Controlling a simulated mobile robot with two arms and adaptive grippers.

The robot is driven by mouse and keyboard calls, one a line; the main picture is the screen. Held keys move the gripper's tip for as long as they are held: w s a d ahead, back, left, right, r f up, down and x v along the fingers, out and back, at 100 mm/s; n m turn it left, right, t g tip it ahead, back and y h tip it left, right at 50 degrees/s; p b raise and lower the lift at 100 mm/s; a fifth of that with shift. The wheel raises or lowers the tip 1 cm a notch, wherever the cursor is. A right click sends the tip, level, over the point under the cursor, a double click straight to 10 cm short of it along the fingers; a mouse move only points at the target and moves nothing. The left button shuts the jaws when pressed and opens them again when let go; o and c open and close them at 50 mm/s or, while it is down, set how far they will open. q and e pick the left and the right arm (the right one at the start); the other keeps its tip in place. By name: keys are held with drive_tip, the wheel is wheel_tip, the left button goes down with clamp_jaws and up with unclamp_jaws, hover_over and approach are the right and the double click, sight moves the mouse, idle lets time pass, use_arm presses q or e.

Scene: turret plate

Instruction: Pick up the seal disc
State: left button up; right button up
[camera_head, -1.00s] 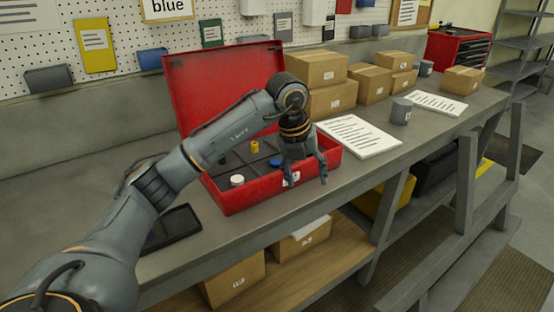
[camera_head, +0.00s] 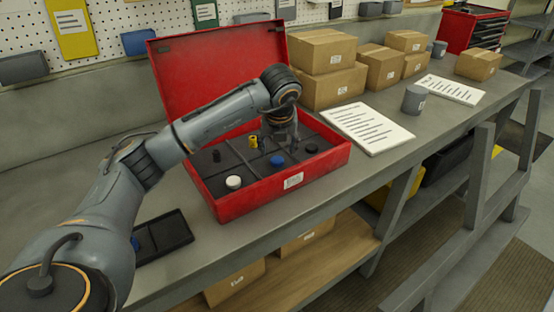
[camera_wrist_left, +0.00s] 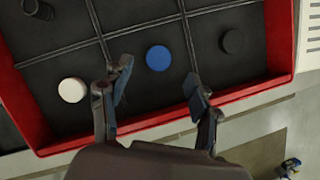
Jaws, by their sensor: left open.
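An open red case (camera_head: 283,187) on the bench has a dark divided insert with small round parts. A blue disc (camera_head: 277,160) lies in a front middle compartment; in the wrist view it (camera_wrist_left: 158,58) shows between and just beyond the fingertips. A white disc (camera_head: 233,182) is left of it, also seen in the wrist view (camera_wrist_left: 72,90). A black disc (camera_head: 311,148) is to its right, also in the wrist view (camera_wrist_left: 232,41). The frames do not say which is the seal disc. My left gripper (camera_head: 280,146) is open and empty above the case; its fingers (camera_wrist_left: 155,84) are spread.
A yellow part (camera_head: 253,141) and a dark part (camera_head: 216,155) stand farther back in the case. The raised red lid (camera_head: 215,75) is behind. A dark tray (camera_head: 165,240) with a blue item lies left. Cardboard boxes (camera_head: 335,90) and a paper stack (camera_head: 368,128) are right.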

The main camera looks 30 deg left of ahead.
sight(277, 159)
use_arm(q)
drive_tip(key=shift+p+x, duration=0.65)
drive_tip(key=shift+x, duration=1.5)
drive_tip(key=shift+w+a+f, duration=0.15)
drive_tip(key=shift+a+f, duration=0.05)
drive_tip(key=shift+d, duration=0.1)
drive_tip(key=shift+c, duration=1)
drive_tip(key=c, duration=0.7)
drive_tip(key=shift+c, duration=0.3)
use_arm(e)
drive_tip(key=shift+w+a+r, duration=0.2)
drive_tip(key=shift+w+r, duration=0.15)
drive_tip(key=shift+r, duration=0.1)
drive_tip(key=shift+w+a+r, duration=0.15)
drive_tip(key=shift+w+r, duration=0.2)
drive_tip(key=shift+r, duration=0.1)
